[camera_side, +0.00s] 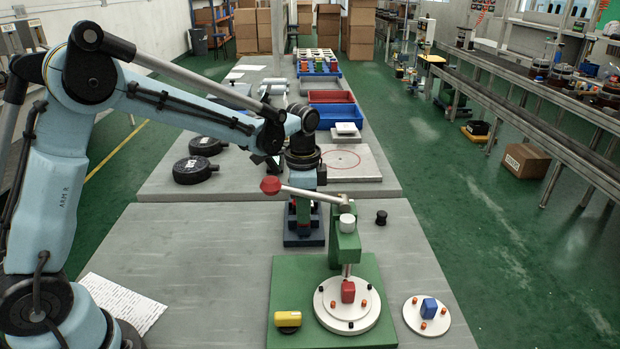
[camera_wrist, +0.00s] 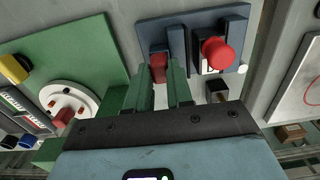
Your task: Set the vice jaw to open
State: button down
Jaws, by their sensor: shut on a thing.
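The vice is a dark blue fixture (camera_side: 304,240) on the grey table behind the green press plate; its blue base also shows in the wrist view (camera_wrist: 178,38). In the side view my gripper (camera_side: 303,205) points down at the vice. How far the vice jaw is open cannot be told.
In front stands a green press (camera_side: 345,245) with a red-knobbed lever (camera_side: 305,193) reaching close to my gripper. A red block (camera_side: 348,291) sits on its white disc. A small black knob (camera_side: 381,217) stands to the right. The table's left front is mostly clear.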

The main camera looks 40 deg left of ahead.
jog(key=c, duration=1)
grip_release()
jog(key=shift+s+d, duration=0.15)
jog(key=shift+d, duration=0.05)
notch_tip(320, 180, up, 12)
